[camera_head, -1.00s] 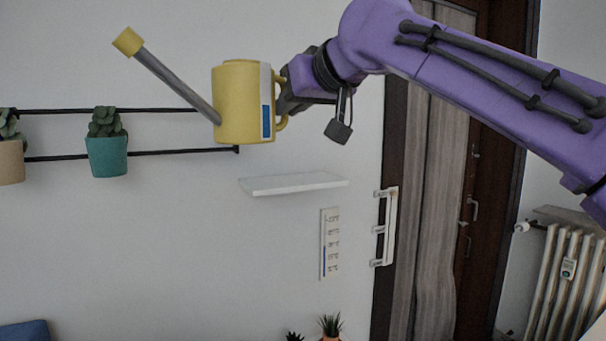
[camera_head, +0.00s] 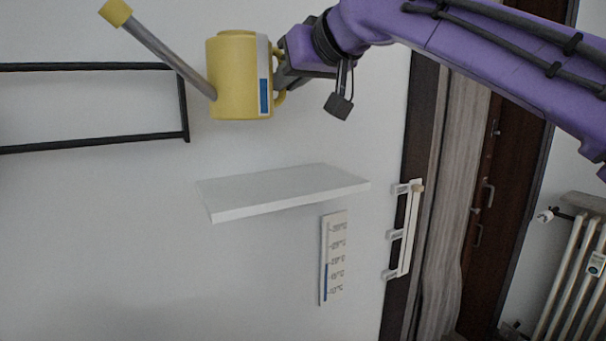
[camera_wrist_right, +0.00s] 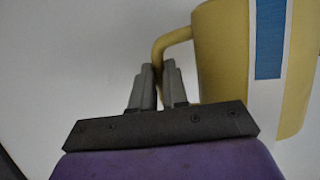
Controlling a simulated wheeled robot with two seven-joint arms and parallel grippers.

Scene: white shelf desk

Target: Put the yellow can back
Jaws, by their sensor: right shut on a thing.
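The yellow can (camera_head: 232,80) is a watering can with a grey spout, a yellow spout head and a white and blue label. It is held in the air, upright, above and a little left of the white wall shelf (camera_head: 285,190). My right gripper (camera_head: 281,82) is shut on the can's handle, from the right side. In the right wrist view, the gripper's fingers (camera_wrist_right: 158,82) close around the handle, and the can's body (camera_wrist_right: 222,60) stands to the right. The shelf is bare. My left gripper is in neither view.
A black rail (camera_head: 90,140) is on the wall at the left. A thermometer plate (camera_head: 332,258) hangs below the shelf. A white hook rack (camera_head: 405,230), a curtain (camera_head: 450,190) and a radiator (camera_head: 575,265) are to the right. The space between can and shelf is clear.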

